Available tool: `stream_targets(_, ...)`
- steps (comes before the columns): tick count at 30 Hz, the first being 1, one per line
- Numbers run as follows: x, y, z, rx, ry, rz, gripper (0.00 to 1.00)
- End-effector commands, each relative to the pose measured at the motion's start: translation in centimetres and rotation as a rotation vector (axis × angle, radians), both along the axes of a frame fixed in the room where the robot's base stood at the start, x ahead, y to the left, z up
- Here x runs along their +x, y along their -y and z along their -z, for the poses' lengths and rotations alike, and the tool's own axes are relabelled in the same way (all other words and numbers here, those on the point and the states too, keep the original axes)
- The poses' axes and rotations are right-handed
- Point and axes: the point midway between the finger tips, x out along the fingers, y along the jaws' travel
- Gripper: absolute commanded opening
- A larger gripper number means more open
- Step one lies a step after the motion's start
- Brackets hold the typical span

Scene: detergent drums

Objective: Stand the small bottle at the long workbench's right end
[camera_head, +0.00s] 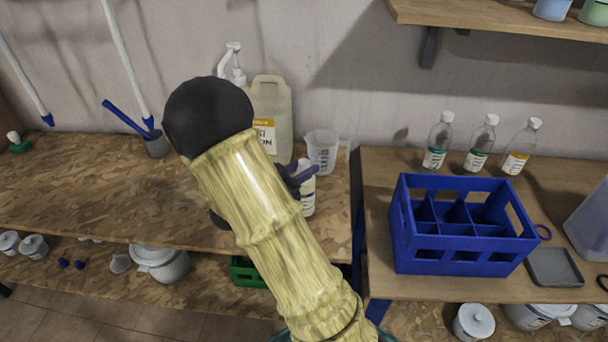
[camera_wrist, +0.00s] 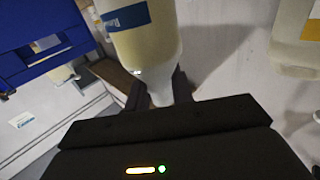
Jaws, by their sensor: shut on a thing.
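The small bottle (camera_head: 308,196), pale with a light label, is at the right end of the long chipboard workbench (camera_head: 60,185) in the head view. My gripper (camera_head: 298,175) is shut on its upper part. My black wrist and pale yellow arm hide much of the gripper. In the wrist view the bottle (camera_wrist: 150,45) shows with a blue label and its neck between the two fingers of my gripper (camera_wrist: 160,90). The bottle looks about upright; whether its base touches the bench I cannot tell.
A measuring jug (camera_head: 322,150) stands just behind the bottle, and a large pump jug (camera_head: 272,112) behind to the left. A gap separates the right bench, which bears a blue crate (camera_head: 455,258) and several clear bottles (camera_head: 438,140). The bench's middle left is clear.

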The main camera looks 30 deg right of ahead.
Motion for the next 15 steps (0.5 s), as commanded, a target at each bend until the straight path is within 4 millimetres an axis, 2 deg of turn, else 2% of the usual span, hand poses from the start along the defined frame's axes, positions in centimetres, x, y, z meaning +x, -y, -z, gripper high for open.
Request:
stream_targets(1, 0.0, 0.0, 0.9, -0.002, -0.005, 0.001, 0.00)
stream_targets(4, 0.0, 0.0, 1.9, -0.002, -0.003, 0.000, 0.00)
stream_targets(15, 0.0, 0.0, 2.3, -0.001, 0.000, 0.000, 0.00)
